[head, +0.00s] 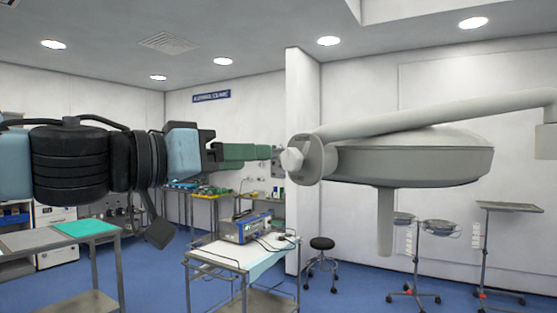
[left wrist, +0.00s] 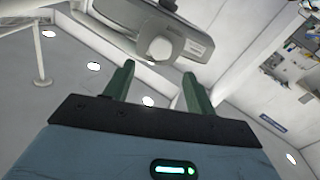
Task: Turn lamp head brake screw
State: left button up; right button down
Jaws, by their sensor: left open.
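The surgical lamp head (head: 410,160) hangs at the right of the head view from a thick pale arm. A whitish round knob, which looks like the brake screw (head: 291,160), sticks out at its left end. My left gripper (head: 270,152) reaches in from the left with green fingers, level with the screw and close to it, a small gap apart in the picture. In the left wrist view the left gripper (left wrist: 158,72) is open and empty, with the screw (left wrist: 160,48) beyond and between the fingertips. My right gripper is not in view.
A trolley (head: 215,262) with a blue-grey device (head: 245,228) stands below the gripper. A stool (head: 322,245) and instrument stands (head: 510,207) are by the back wall. A table with a green cloth (head: 85,229) is at the left. The lamp arm (head: 430,115) runs above the lamp head.

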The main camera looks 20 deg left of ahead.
aim_at(287, 158)
pick_arm(q)
jog(key=shift+b+x, duration=0.5)
jog(key=shift+x, duration=3.1)
jog(key=c, duration=1)
